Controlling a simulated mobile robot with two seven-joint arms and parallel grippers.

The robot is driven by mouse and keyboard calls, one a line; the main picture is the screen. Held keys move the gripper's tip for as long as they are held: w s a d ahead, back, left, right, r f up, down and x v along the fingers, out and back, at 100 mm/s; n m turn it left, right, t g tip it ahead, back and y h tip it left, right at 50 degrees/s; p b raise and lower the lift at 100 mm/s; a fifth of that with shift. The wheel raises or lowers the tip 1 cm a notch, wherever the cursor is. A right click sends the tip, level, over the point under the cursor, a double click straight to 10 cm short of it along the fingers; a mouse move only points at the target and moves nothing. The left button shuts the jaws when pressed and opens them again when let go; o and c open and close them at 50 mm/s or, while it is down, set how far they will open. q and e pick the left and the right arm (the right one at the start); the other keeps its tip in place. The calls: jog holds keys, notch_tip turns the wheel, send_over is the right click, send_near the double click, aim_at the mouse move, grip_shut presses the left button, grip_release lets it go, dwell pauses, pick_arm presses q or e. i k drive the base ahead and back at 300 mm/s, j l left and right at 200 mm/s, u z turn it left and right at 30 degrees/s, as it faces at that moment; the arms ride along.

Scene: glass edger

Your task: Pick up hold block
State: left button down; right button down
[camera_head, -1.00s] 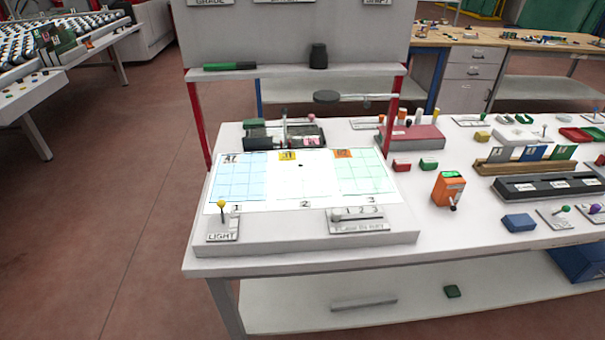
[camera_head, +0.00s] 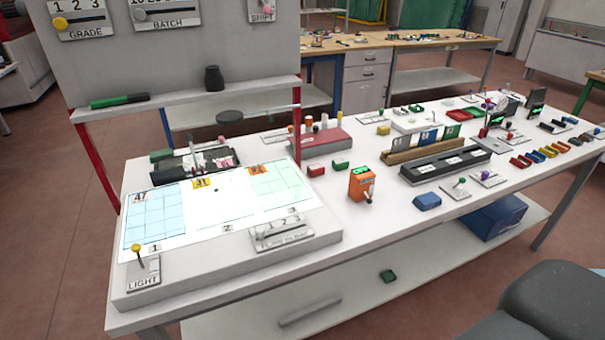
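No block carries a readable "hold" label, so I cannot tell which one is the hold block. Small blocks on the white table (camera_head: 385,240) are a red block (camera_head: 318,171) and a green block (camera_head: 340,164) side by side, a blue block (camera_head: 427,201) and a yellow block (camera_head: 383,129). Another green block (camera_head: 387,276) lies on the lower shelf. An orange device (camera_head: 362,184) with a green display stands upright near the table's middle. Neither of my grippers is in view.
A raised lit board (camera_head: 225,218) with a LIGHT lever fills the table's left end. Red posts hold a shelf (camera_head: 190,100) above it. A black rack (camera_head: 446,166) and a brown rack with coloured cards (camera_head: 424,149) stand right of the middle. A dark grey shape fills the lower right corner.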

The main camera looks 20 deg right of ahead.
aim_at(314, 171)
jog(key=l+z, duration=0.15)
jog(key=l, duration=0.55)
jog(key=l+z, duration=0.1)
jog(key=l, duration=0.6)
jog(key=i+l+z, duration=0.15)
jog(key=l, duration=0.55)
jog(key=i+l+z, duration=0.1)
jog(key=l, duration=0.6)
